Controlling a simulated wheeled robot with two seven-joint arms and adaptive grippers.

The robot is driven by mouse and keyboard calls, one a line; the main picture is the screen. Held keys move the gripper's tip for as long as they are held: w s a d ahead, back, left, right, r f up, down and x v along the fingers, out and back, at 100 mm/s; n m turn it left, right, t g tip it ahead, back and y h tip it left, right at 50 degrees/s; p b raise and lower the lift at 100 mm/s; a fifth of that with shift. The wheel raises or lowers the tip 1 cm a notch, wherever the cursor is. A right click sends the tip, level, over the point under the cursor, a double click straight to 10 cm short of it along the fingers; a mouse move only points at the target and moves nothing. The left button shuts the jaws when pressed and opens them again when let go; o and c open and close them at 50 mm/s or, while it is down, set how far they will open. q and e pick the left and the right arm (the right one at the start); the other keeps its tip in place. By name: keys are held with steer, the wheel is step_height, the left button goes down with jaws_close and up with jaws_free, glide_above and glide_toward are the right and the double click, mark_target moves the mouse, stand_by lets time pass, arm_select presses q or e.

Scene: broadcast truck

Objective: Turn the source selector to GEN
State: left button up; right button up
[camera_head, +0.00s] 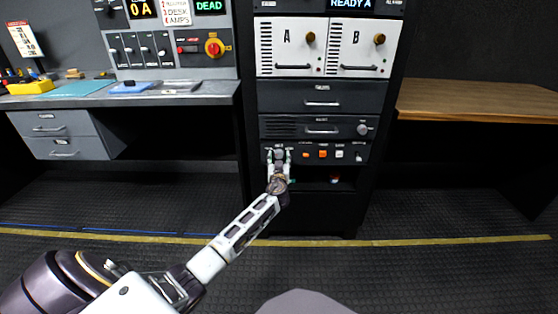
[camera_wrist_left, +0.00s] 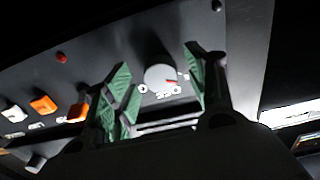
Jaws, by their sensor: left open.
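The source selector looks to be the round grey knob (camera_head: 279,153) at the left end of the low black switch panel in the rack. In the left wrist view the knob (camera_wrist_left: 158,76) sits between the green-padded fingers, with white lettering beside it, inverted and too small to read surely. A small red mark shows at its right edge. My left gripper (camera_head: 279,157) is open, with one finger on each side of the knob. I cannot tell whether the pads touch it. My right gripper is out of view.
Orange and white push buttons (camera_head: 322,154) sit right of the knob on the same panel. Black drawers (camera_head: 320,97) and two white units marked A and B are above. A grey desk (camera_head: 120,95) stands left, a wooden worktop (camera_head: 470,103) right.

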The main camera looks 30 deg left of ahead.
arm_select(q)
steer(key=shift+w+a, duration=0.1)
steer(key=shift+w, duration=0.05)
steer(key=shift+c, duration=0.3)
steer(key=c, duration=1)
